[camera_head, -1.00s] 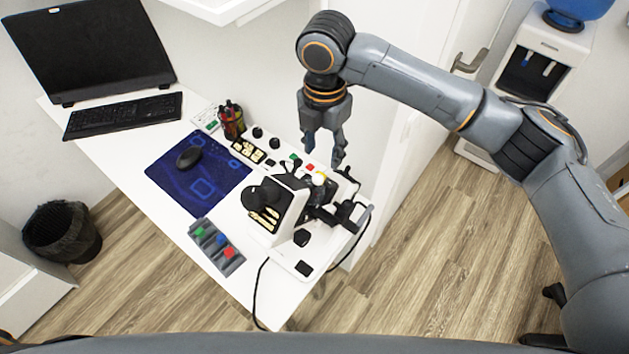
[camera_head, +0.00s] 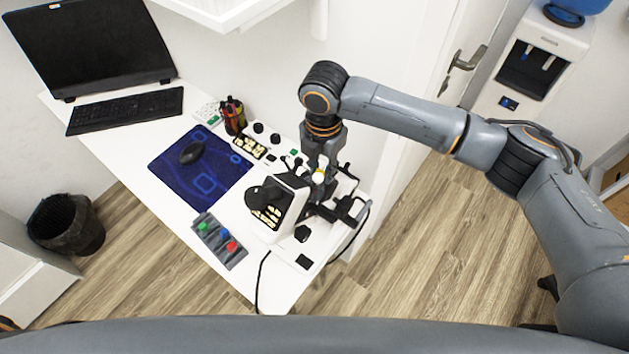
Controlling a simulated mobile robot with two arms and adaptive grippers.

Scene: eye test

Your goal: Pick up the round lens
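My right gripper (camera_head: 321,172) points down over the back of the white and black eye-test device (camera_head: 288,205) on the white table. Its fingertips are low among the device's black parts, beside a small round white piece with yellow below it (camera_head: 319,177). I cannot tell whether the fingers touch or grip that piece. No thing can be made out for sure as the round lens; it may be this piece or be hidden by the gripper. My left gripper is not in view.
A tray with green, blue and red pieces (camera_head: 220,241) lies at the table's front. A mouse (camera_head: 192,152) is on a blue mat (camera_head: 178,183). A pen holder (camera_head: 233,117), keyboard (camera_head: 125,111) and monitor (camera_head: 91,45) stand farther left. A white wall shelf (camera_head: 236,12) hangs behind.

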